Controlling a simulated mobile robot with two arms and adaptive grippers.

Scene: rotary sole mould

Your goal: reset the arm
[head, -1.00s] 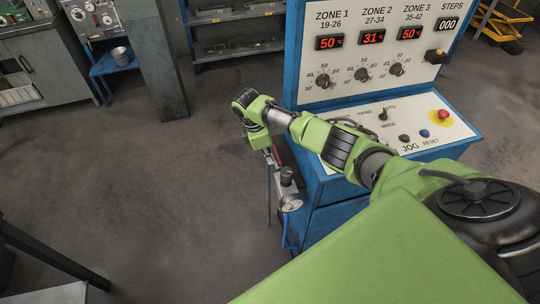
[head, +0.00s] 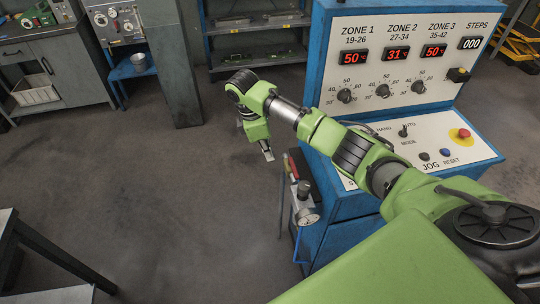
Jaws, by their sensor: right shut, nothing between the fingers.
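My right arm is green and reaches across the front of the blue control console (head: 345,215) from the lower right. My right gripper (head: 268,156) hangs at the end of the wrist, to the left of the console, over bare floor. It is shut and empty, and small in the picture. My left gripper is not in the head view.
The console panel (head: 375,75) carries zone displays, knobs, a red button (head: 463,134) and a blue reset button (head: 445,153). A dark bench (head: 45,245) stands at lower left. The floor between is clear.

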